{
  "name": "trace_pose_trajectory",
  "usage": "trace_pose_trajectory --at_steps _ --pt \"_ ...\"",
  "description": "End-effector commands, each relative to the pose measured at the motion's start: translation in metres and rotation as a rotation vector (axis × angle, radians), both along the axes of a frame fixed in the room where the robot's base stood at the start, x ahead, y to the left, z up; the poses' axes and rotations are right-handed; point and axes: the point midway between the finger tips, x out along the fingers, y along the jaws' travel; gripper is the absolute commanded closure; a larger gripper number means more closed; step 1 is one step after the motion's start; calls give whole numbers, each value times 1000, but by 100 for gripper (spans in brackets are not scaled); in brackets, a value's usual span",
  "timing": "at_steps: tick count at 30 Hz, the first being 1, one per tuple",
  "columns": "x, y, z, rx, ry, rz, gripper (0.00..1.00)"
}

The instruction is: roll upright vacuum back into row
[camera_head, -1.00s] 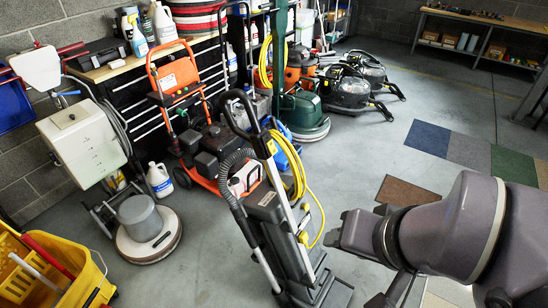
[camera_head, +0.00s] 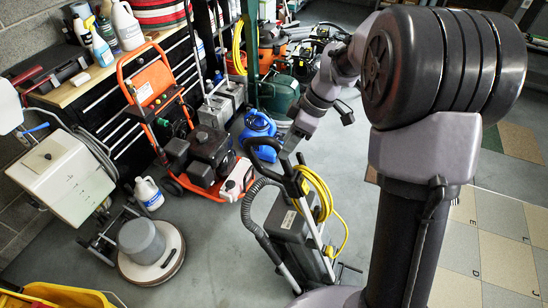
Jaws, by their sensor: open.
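The upright vacuum (camera_head: 292,228) is dark grey and black, with a looped black handle, a hose on its left side and a yellow cord hung on its upper part. It stands on the open floor with its handle tilted back, in front of the row of machines. My gripper (camera_head: 290,144) is open, at the end of my arm, which reaches down from the upper right. It is at or very near the top of the vacuum's handle. The fingers are small and partly hidden, so I cannot tell whether they touch the handle.
The row holds an orange pressure washer (camera_head: 198,152), a blue machine (camera_head: 258,132) and a green machine (camera_head: 278,98). A grey floor polisher (camera_head: 142,243) stands at left, near a white jug (camera_head: 148,193). A yellow bucket (camera_head: 60,296) is at bottom left. Floor between polisher and vacuum is clear.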

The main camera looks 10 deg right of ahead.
Motion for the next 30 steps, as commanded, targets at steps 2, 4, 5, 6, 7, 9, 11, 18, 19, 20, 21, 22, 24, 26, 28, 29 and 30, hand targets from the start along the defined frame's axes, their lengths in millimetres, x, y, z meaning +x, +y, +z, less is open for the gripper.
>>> trace_pose_trajectory --at_steps 2,4,5,6,7,9,11,18,19,20,21,22,24,26,28,29,30 --pt "1 7 -20 0 3 0 55" --pt "3 14 -34 1 2 1 55" --pt "4 16 -40 0 2 2 55" --pt "4 19 -47 0 2 0 55" --pt "5 20 -52 1 2 0 55" --pt "6 24 -60 1 1 -1 55" --pt "7 27 -65 0 0 0 55" --pt "8 29 -70 -1 -1 -2 55" --pt "8 29 -70 -1 -1 -2 55" --pt "8 29 -70 -1 -1 -2 55" --pt "8 29 -70 -1 -1 -2 55" --pt "8 29 -70 -1 -1 -2 59" --pt "8 29 -70 0 0 -1 73" --pt "8 29 -70 -1 -1 -2 84" --pt "8 29 -70 -1 -1 -2 98" --pt "8 29 -70 -1 -1 -2 100" --pt "8 29 -70 -1 -1 -2 100"
